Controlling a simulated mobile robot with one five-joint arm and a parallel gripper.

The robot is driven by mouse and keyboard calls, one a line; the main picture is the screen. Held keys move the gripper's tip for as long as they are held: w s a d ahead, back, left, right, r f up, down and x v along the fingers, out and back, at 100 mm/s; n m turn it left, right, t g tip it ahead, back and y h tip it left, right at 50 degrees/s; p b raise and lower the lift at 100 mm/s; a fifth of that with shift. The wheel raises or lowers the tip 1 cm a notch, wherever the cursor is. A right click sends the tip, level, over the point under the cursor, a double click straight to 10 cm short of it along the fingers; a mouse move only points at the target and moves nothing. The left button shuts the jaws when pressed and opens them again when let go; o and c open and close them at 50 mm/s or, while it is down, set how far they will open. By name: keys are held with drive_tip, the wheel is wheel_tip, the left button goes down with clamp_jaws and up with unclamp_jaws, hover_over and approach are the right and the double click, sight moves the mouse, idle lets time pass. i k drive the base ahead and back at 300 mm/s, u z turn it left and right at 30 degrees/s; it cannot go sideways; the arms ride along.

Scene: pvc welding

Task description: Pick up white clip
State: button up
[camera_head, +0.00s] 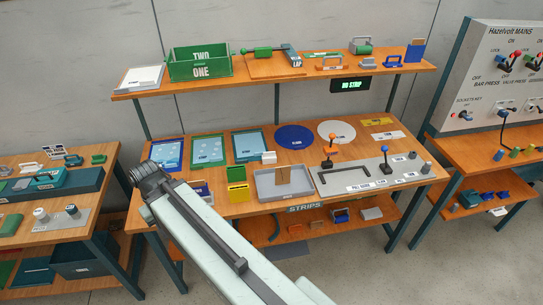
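I cannot make out for certain which thing is the white clip. A small white block (268,157) stands on the middle bench, at the front right corner of a blue-framed panel. A small flat white piece (30,166) lies on the left bench, near teal and green pieces. Both are too small to tell in detail. My arm reaches up from the bottom of the picture to a dark joint over the left end of the middle bench. My gripper is not visible, so I cannot see its fingers or whether it holds anything.
An upper shelf (290,75) holds a green crate (200,66) and tools. A switch panel (480,75) stands right. Floor shows between benches.

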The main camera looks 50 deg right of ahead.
sight(267, 158)
drive_tip(key=i, duration=0.9)
drive_tip(key=u, duration=0.05)
